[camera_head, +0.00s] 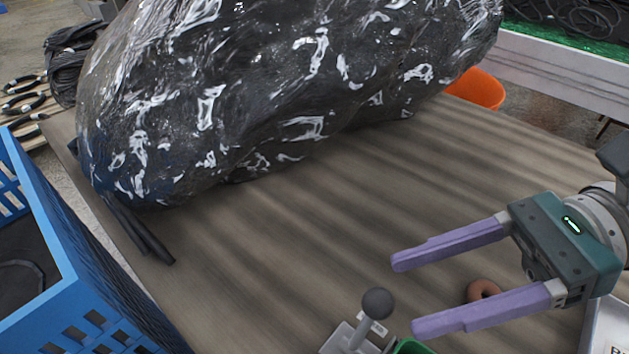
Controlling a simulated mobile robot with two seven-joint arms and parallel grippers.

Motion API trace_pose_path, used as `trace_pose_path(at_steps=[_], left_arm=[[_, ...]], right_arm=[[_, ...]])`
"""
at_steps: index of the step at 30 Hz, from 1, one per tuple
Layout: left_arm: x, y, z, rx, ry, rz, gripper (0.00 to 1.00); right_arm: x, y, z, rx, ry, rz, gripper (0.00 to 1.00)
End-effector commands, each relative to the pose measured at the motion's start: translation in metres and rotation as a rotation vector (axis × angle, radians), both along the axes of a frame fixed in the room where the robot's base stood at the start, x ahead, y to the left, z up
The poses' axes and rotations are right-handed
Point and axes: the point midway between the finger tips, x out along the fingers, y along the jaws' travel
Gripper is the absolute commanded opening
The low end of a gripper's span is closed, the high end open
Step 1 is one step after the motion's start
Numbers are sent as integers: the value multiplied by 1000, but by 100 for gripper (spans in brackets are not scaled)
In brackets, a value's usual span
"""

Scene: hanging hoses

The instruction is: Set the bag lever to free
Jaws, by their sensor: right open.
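A lever with a round dark grey knob (377,303) on a short light grey stem stands up from a pale base (350,340) at the bottom centre, partly cut off by the lower edge. A small white label shows beside the stem, but I cannot read it. My right gripper (402,294) comes in from the right with its two purple fingers apart and nothing between the tips. Its fingertips are just right of the knob, and I see no contact. A large shiny black bag (290,90) lies across the back of the table. My left gripper is not in view.
The wooden table (300,230) is clear in the middle. A blue crate (50,270) stands at the left. A brown ring (482,289) lies by my right fingers, and a green edge (412,347) shows beside the lever. An orange item (478,90) is behind the bag.

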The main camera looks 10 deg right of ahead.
Motion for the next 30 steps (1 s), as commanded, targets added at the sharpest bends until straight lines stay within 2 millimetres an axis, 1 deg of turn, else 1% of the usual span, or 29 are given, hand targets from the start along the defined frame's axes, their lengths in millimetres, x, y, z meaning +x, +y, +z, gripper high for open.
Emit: trace_pose_path(at_steps=[1,6,9,12,17,24,30], left_arm=[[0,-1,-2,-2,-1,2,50],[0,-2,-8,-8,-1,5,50],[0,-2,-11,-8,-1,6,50],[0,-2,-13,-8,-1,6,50],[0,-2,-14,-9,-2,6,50],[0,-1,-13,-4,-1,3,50],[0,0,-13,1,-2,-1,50]], right_arm=[[0,10,-4,4,0,3,64],[3,41,-17,3,-1,2,64],[4,56,-23,2,-3,2,64],[4,67,-28,0,-1,3,64],[5,74,-31,-3,-2,2,64],[5,74,-31,-4,-2,3,63],[5,74,-31,-4,-2,3,40]])
